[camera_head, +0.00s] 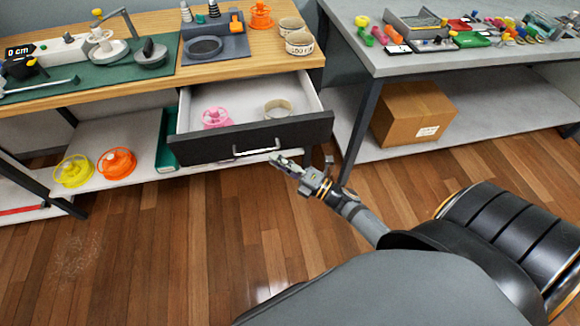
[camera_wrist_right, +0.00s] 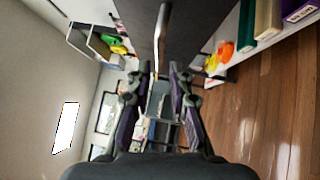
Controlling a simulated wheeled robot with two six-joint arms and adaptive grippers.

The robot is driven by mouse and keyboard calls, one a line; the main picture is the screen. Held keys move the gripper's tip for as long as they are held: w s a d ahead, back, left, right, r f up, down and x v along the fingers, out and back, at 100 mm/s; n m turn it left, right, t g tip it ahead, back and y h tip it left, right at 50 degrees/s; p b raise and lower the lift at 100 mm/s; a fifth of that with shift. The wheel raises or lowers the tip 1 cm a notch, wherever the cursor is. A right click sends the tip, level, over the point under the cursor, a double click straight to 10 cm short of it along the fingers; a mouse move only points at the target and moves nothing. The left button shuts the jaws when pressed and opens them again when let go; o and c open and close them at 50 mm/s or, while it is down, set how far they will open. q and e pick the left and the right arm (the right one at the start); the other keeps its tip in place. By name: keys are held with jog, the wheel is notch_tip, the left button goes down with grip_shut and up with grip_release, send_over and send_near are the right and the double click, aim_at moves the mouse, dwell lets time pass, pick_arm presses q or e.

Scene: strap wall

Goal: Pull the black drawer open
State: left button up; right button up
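The black drawer front (camera_head: 205,147) faces me under the wooden workbench, and the drawer is pulled well out. Its light inside shows a pink spool (camera_head: 216,117) and a beige ring (camera_head: 278,108). A slim silver handle (camera_head: 256,151) runs along the front. My right gripper (camera_head: 277,159) is near the handle's right end. In the right wrist view, the handle (camera_wrist_right: 161,30) reaches down toward the gap between the fingertips (camera_wrist_right: 160,70). The fingers stand apart with room on both sides, so the gripper looks open. Contact is not clear. My left gripper is not in view.
A yellow spool (camera_head: 73,170) and an orange spool (camera_head: 116,163) sit on the lower shelf at left. A cardboard box (camera_head: 412,112) stands under the grey table (camera_head: 400,64) at right. The wooden floor (camera_head: 190,220) in front of the drawer is clear.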

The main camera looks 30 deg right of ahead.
jog(key=v, duration=0.5)
jog(key=shift+s+d, duration=0.1)
jog(key=shift+s, duration=0.2)
jog(key=s+d+f+m+g+h+p, duration=0.25)
jog(key=d+f+m, duration=0.2)
jog(key=f, duration=0.35)
jog(key=s+d+f+m+g+h+p, duration=0.2)
jog(key=s+d+f+m+h+p, duration=0.15)
jog(key=f+m, duration=0.35)
jog(key=s+d+f+m+g+h+p, duration=0.25)
jog(key=s+f+m+h, duration=0.2)
jog(key=f, duration=0.45)
jog(key=s+a+f+m+g+p, duration=0.1)
jog(key=s+f+m+g, duration=0.3)
jog(key=s, duration=0.7)
jog(key=s+a+f+m+g+p, duration=0.2)
jog(key=s+a+f+m+g, duration=0.2)
jog(key=s, duration=0.7)
jog(key=shift+f+m+g, duration=0.4)
jog(key=shift+f+m, duration=0.2)
jog(key=shift+f, duration=0.4)
